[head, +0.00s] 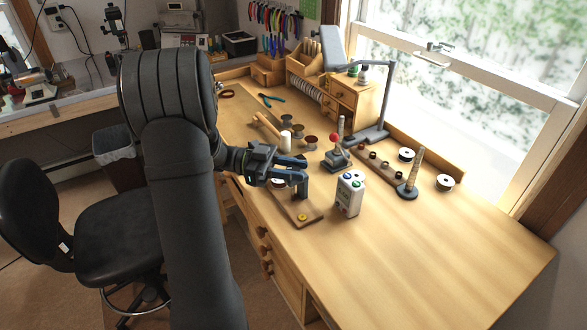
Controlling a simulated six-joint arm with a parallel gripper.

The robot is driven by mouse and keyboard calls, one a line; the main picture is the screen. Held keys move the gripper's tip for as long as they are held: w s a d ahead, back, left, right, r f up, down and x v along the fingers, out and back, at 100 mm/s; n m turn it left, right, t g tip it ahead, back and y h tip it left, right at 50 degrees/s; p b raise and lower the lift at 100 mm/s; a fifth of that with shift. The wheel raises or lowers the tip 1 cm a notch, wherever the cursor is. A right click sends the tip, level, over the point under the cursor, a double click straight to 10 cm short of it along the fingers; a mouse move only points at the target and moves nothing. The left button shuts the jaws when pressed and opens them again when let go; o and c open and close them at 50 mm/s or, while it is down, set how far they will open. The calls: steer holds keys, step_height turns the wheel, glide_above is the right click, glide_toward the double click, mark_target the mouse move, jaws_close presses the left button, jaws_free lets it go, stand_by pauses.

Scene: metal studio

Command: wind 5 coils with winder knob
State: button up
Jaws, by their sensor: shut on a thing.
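My gripper (301,187), with blue fingers, is over the front left part of the bench, just above a small wooden board (312,220). It is shut on what appears to be the winder knob, which the fingers hide. The board carries a round yellow piece (302,217) at its near end. The rest of the winder is mostly hidden behind my gripper and wrist. A wooden rail (372,165) holds several small dark coils (372,155) in a row, to the right of the gripper.
A white box with coloured buttons (348,195) stands close right of my gripper. Behind it is a red-ball lever (334,138). A spindle (412,175) and spools (445,182) stand farther right. A mallet (285,142) lies behind. The bench's front right is clear.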

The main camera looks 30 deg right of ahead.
mark_target(294, 169)
steer(key=shift+m+g+y, duration=0.5)
steer(key=shift+y, duration=0.1)
steer(key=o, duration=1)
step_height(294, 169, up, 5)
steer(key=shift+f, duration=0.2)
steer(key=s+d+r, duration=0.1)
steer(key=s+r, duration=0.1)
steer(key=s, duration=0.1)
steer(key=s+d+r, duration=0.1)
steer(key=s+r, duration=0.1)
steer(key=s, duration=0.2)
steer(key=s+d+r, duration=0.1)
steer(key=s+r, duration=0.1)
steer(key=s, duration=0.2)
steer(key=shift+d+r, duration=0.2)
steer(key=shift+d, duration=0.1)
